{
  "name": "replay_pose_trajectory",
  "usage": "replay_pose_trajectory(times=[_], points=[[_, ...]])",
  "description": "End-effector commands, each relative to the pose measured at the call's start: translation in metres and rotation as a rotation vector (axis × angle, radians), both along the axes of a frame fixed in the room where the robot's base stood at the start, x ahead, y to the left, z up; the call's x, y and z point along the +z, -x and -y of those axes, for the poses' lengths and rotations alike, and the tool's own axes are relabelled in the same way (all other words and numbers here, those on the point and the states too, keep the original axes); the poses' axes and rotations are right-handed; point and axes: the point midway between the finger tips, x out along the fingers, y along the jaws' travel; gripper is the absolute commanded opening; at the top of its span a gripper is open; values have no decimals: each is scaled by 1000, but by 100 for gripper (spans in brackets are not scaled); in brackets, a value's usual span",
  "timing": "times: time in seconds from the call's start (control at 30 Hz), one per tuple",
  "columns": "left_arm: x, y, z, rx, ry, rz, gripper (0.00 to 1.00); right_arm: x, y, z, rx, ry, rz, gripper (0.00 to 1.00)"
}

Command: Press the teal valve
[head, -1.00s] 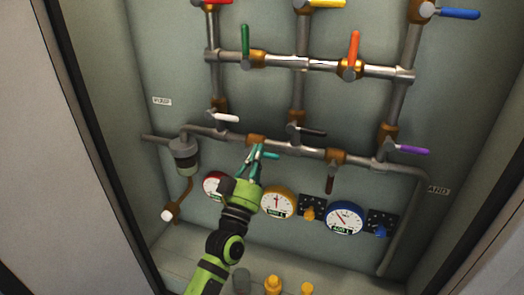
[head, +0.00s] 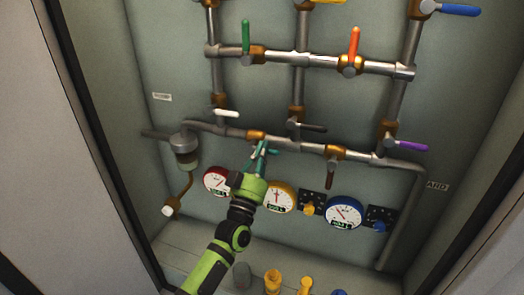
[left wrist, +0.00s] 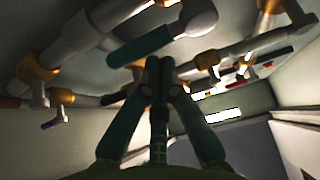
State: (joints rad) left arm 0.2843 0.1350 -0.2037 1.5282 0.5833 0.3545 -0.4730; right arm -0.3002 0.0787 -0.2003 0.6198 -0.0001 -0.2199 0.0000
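The teal valve (head: 272,153) has a short teal lever on the lower pipe, above the red and yellow gauges. In the head view my left gripper's fingers partly cover it. In the left wrist view the teal lever (left wrist: 140,46) lies across the picture just beyond the fingertips. My left gripper (head: 261,148) points up at the lever from below. Its two fingers (left wrist: 160,62) are together with nothing visible between them. Whether the tips touch the lever I cannot tell. My right gripper is not in view.
A white lever (head: 225,113) is up left, a black lever (head: 312,127) up right, and a brown lever (head: 330,174) hangs to the right. Red (head: 217,181), yellow (head: 280,197) and blue (head: 344,213) gauges sit below. Cabinet walls close both sides.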

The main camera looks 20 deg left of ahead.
Motion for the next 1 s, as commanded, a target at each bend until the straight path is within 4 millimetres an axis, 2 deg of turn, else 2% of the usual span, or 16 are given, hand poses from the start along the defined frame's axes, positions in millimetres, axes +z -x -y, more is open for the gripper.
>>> replay_pose_trajectory(times=[1.0], points=[[-10,0,2,0,-200,6,0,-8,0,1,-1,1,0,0]])
